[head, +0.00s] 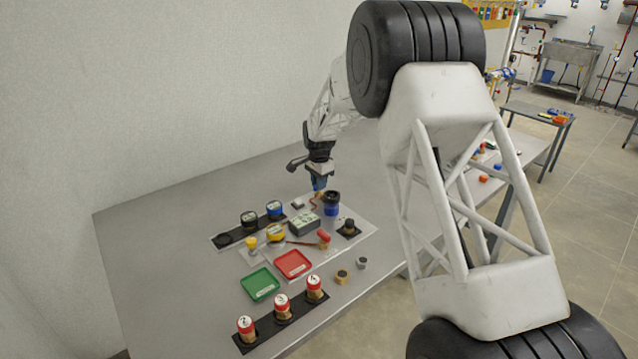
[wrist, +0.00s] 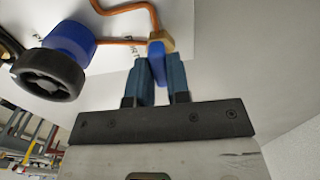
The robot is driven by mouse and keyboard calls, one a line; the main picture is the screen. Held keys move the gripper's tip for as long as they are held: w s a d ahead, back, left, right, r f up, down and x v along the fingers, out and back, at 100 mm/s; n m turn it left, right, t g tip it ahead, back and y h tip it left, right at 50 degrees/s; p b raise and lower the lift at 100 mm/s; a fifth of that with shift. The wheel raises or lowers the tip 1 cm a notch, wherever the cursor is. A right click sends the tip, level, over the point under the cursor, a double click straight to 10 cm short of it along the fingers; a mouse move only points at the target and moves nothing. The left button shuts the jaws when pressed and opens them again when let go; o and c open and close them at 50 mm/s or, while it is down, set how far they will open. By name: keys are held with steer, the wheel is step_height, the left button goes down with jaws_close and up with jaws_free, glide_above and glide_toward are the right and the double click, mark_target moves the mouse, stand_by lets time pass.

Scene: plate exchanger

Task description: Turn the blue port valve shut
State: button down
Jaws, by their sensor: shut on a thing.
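My gripper (head: 319,184) is at the far side of the white board on the table, pointing down. In the wrist view my gripper (wrist: 158,75) has its two blue fingers shut on a blue valve handle (wrist: 157,62). The handle sits on a brass valve body (wrist: 161,37) joined to copper pipe (wrist: 126,39). The handle lies roughly in line with the fingers in that view. In the head view the valve is mostly hidden by my gripper, so its turn angle is hard to tell there.
A blue cylinder with a black knob (head: 331,203) stands close by the gripper; it also shows in the wrist view (wrist: 50,75). The table's left part is clear.

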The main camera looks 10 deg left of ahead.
steer(key=c, duration=1.1)
jaws_free()
steer(key=shift+r, duration=0.1)
steer(key=shift+r, duration=3.8)
